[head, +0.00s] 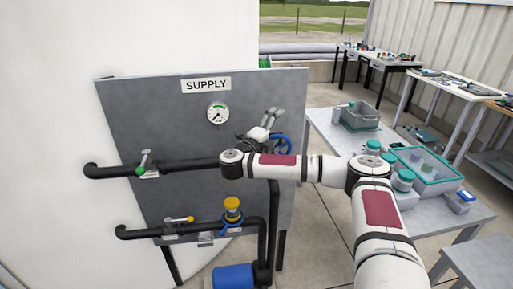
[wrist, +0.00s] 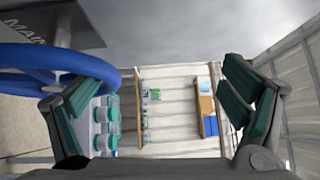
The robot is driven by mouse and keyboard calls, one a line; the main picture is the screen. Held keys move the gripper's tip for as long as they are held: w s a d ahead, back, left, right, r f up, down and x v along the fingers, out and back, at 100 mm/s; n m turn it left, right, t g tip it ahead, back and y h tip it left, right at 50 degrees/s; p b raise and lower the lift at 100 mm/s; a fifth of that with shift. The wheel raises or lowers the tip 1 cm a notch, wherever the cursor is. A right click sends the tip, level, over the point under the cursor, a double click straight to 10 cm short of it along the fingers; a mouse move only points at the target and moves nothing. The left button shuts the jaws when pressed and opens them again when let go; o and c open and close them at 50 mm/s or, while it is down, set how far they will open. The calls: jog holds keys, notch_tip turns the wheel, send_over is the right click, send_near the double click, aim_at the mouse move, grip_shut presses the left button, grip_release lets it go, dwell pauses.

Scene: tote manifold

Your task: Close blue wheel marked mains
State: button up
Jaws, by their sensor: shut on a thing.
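The blue wheel (head: 285,144) is on the right side of the grey supply panel (head: 150,105), partly hidden behind my arm and gripper. In the wrist view the blue wheel's rim (wrist: 55,60) fills the upper left, beside and partly over my left finger. A plate lettered "MAIN" (wrist: 28,32) shows behind it, its end cut off.
A table to the right holds a grey tote (head: 360,118), a clear teal-rimmed bin (head: 430,170) and teal-lidded jars.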

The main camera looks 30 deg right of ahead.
jog(key=shift+s+a+r+p, duration=0.4)
jog(key=shift+a+r+p, duration=0.3)
jog(key=shift+a+p, duration=0.1)
jog(key=shift+s+a+p, duration=0.35)
jog(key=shift+a, duration=0.05)
jog(key=shift+c, duration=0.8)
jog(key=shift+a, duration=0.15)
jog(key=c, duration=0.6)
jog(key=shift+s+a+f+p, duration=0.1)
jog(key=shift+s+f+p, duration=0.1)
jog(key=shift+p, duration=0.1)
jog(key=shift+c, duration=0.6)
jog(key=f+p+v, duration=0.2)
jog(key=p+v, duration=0.5)
jog(key=v, duration=0.3)
jog(key=shift+s, duration=0.1)
